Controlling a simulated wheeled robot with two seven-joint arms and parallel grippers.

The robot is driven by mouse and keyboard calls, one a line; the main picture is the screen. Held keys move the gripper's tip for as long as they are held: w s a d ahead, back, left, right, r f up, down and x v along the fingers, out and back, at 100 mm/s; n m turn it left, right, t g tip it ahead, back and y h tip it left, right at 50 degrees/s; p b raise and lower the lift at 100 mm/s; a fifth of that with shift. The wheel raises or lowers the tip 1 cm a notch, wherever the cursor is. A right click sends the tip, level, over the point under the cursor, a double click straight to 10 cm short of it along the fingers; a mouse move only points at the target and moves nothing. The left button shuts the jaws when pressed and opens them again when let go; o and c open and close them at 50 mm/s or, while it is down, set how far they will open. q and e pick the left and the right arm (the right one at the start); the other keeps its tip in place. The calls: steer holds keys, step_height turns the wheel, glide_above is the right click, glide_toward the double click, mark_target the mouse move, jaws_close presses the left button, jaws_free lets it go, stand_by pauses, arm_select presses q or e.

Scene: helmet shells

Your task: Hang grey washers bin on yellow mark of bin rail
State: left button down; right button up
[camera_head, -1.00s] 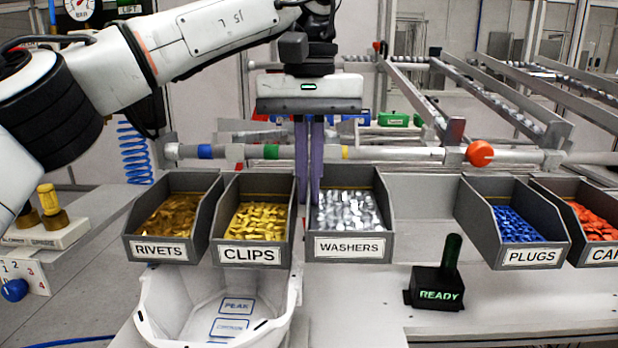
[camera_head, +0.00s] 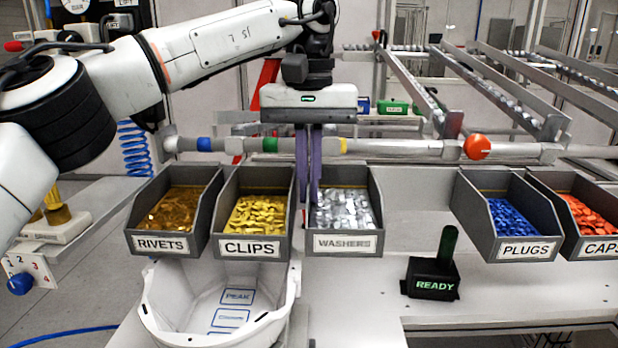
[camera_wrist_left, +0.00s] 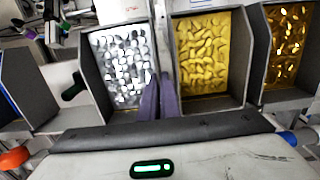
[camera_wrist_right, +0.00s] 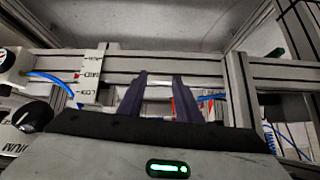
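The grey washers bin (camera_head: 345,243), full of silvery washers, stands in the row right of the clips bin (camera_head: 250,248). The yellow mark (camera_head: 343,146) on the bin rail (camera_head: 400,147) is behind and above it. Whether its back is hooked on the rail is unclear. My left gripper (camera_head: 311,205) points down at the bin's left wall, its fingers close together around that wall; the left wrist view shows the fingers (camera_wrist_left: 158,98) at the wall between washers and clips. My right gripper (camera_wrist_right: 157,80) is open and empty, seen only in the right wrist view.
The rivets bin (camera_head: 162,243) is at the left; the plugs bin (camera_head: 528,250) and caps bin (camera_head: 598,248) are at the right, with a gap beside washers. A white helmet shell (camera_head: 160,315) lies in front. A black READY box (camera_head: 434,285) stands on the table.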

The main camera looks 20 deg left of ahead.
arm_select(q)
steer(key=c, duration=1.9)
jaws_free()
step_height(320, 180, up, 7)
steer(key=shift+p, duration=0.4)
steer(key=shift+r, duration=0.6)
steer(key=shift+r, duration=1)
